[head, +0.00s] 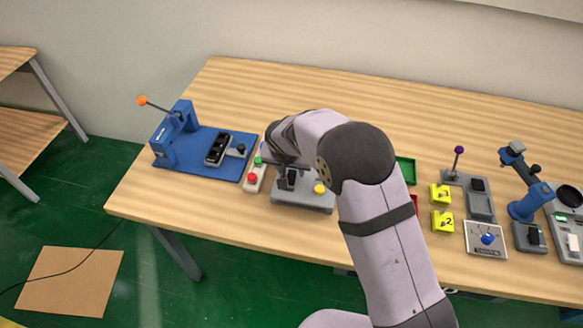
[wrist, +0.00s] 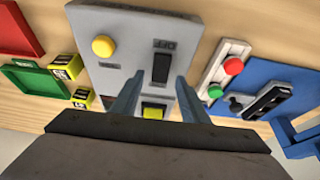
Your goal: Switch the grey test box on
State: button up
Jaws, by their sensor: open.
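The grey test box (head: 318,206) sits on the table below my wrist in the head view, partly covered by my arm. In the wrist view the box (wrist: 128,22) shows a round yellow button (wrist: 103,46) and a black rocker switch (wrist: 161,67) beside a label reading OFF. My gripper (wrist: 156,88) is open over the box, its two fingers either side of the rocker's near end. A yellow part (wrist: 153,112) shows between the fingers. I cannot tell whether the fingertips touch the box.
A strip with green and red buttons (wrist: 224,72) lies close beside the box. A blue fixture (head: 205,167) with an orange-knobbed lever stands at left. Yellow blocks (head: 441,220), a green tray (head: 406,170) and other devices stand at right. The table's back is clear.

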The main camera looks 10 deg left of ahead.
jog(key=shift+w+f, duration=0.25)
jog(key=shift+f, duration=0.3)
jog(key=shift+c, duration=0.3)
grip_shut()
jog(key=shift+w+d+r+g+p, duration=0.1)
jog(key=shift+r+g+p, duration=0.2)
jog(key=shift+p, duration=0.9)
jog(key=shift+w+f+g+p, duration=0.15)
jog(key=shift+g+p, duration=0.15)
jog(key=shift+p, duration=0.25)
jog(key=shift+f, duration=0.15)
jog(key=shift+o, duration=0.3)
grip_release()
